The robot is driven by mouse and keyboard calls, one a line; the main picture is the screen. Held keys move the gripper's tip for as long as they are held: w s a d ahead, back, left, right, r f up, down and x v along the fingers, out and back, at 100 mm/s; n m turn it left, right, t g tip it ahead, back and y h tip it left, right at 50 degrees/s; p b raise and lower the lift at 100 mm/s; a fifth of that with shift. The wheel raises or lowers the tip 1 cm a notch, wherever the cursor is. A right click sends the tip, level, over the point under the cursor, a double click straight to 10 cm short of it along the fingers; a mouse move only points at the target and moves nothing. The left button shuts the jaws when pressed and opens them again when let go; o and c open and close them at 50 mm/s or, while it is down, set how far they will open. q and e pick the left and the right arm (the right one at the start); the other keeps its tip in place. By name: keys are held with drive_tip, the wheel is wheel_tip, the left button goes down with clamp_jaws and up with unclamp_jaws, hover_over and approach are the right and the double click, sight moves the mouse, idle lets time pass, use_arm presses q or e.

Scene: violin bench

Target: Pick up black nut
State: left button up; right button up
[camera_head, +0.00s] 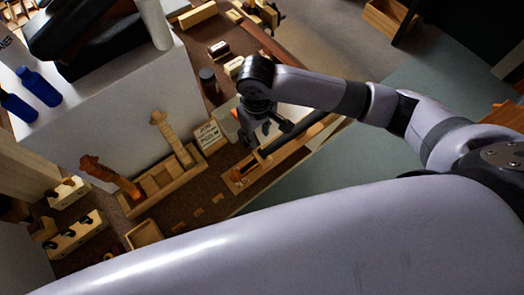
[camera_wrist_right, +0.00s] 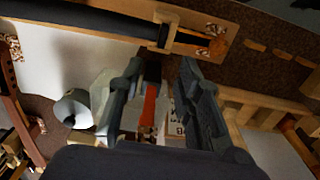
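My right gripper (camera_head: 277,128) points down over the brown bench beside a wooden tray. In the right wrist view its two dark fingers (camera_wrist_right: 165,75) stand apart. Between them in that view are a small dark block (camera_wrist_right: 152,70) and an orange-red strip (camera_wrist_right: 149,104). I cannot tell whether the block is the black nut, or whether it touches a finger. A long black bar (camera_head: 315,133) lies in the wooden tray (camera_head: 243,178); it also shows in the right wrist view (camera_wrist_right: 75,15). My left gripper is out of view.
A wooden tray (camera_head: 150,208) with an upright wooden neck (camera_head: 170,135) stands left of the gripper. A small lettered sign (camera_head: 208,135) and a dark jar (camera_head: 209,80) are close by. A white block (camera_head: 135,110) carries blue bottles (camera_head: 40,86).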

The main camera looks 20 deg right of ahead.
sight(259, 149)
wheel_tip(259, 149, down, 2)
drive_tip(key=shift+f, duration=0.25)
drive_tip(key=shift+s+f+p, duration=0.15)
drive_tip(key=shift+f+p, duration=0.2)
drive_tip(key=shift+f, duration=0.95)
drive_tip(key=shift+s+f+p, duration=0.1)
drive_tip(key=shift+f+p, duration=0.25)
drive_tip(key=shift+f, duration=0.95)
drive_tip(key=shift+d, duration=0.1)
clamp_jaws()
